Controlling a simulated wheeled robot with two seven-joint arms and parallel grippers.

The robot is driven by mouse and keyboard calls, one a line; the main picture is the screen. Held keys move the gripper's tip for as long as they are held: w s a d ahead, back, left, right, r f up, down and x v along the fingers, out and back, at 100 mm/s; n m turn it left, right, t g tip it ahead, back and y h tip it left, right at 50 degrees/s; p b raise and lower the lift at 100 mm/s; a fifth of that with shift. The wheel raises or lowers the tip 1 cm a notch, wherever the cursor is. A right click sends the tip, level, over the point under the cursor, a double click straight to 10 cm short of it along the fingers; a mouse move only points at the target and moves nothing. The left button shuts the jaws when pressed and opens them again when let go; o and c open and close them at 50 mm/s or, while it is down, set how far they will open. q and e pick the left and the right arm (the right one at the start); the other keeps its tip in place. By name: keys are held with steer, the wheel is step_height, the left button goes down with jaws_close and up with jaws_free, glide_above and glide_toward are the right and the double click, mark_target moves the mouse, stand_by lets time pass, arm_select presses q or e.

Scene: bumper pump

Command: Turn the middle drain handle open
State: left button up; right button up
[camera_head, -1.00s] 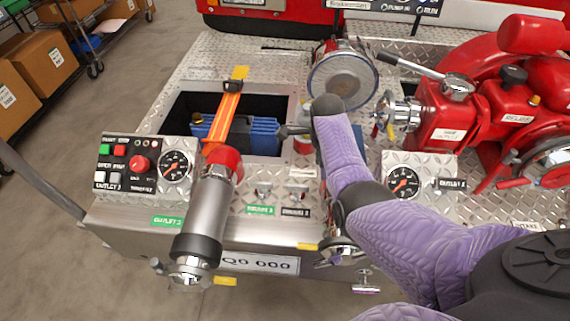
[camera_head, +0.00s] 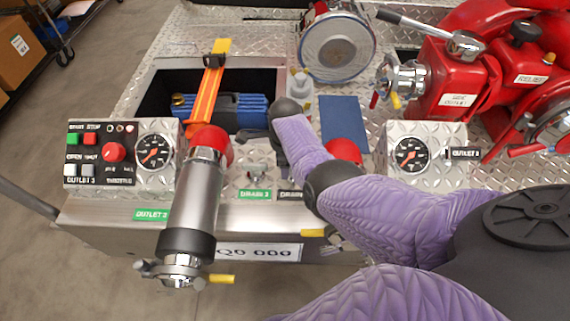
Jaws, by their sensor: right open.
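A small metal drain handle (camera_head: 258,172) stands on the tread-plate ledge above a green drain label (camera_head: 254,194). I cannot tell from the labels which drain is the middle one. My right gripper (camera_head: 264,140) is dark, open and apparently empty, over the front edge of the recessed bin, just above and behind the visible handle. Its fingertips are hard to make out. I see no contact with a handle. My left gripper is not in view.
A chrome outlet pipe (camera_head: 195,205) with a red collar juts forward left of the handles. A control panel (camera_head: 100,153) and gauge (camera_head: 153,152) sit farther left. The bin holds a blue item (camera_head: 225,110) under an orange strap (camera_head: 208,92). Red pump parts (camera_head: 455,85) fill the right.

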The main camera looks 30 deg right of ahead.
jaws_close()
steer(key=shift+n, duration=0.3)
steer(key=n+p, duration=0.1)
steer(key=n, duration=0.1)
steer(key=shift+s+a+r+n+p, duration=0.1)
steer(key=shift+s+r+n+p, duration=0.05)
steer(key=shift+s+n+p, duration=0.2)
steer(key=n+p, duration=0.1)
steer(key=n, duration=0.1)
steer(key=s+n+p, duration=0.1)
steer(key=n, duration=0.2)
steer(key=shift+n, duration=0.25)
steer(key=n, duration=0.2)
steer(key=n+p, duration=0.1)
steer(key=n, duration=0.1)
steer(key=shift+s+d+n, duration=0.2)
steer(key=shift+s+n, duration=0.1)
steer(key=shift+s, duration=0.1)
steer(key=shift+s+d+n+p, duration=0.15)
steer(key=shift+n+p, duration=0.05)
steer(key=shift+n, duration=0.9)
steer(key=shift+s+d+n+p, duration=0.15)
steer(key=shift+n+p, duration=0.05)
steer(key=shift+n, duration=1.2)
jaws_free()
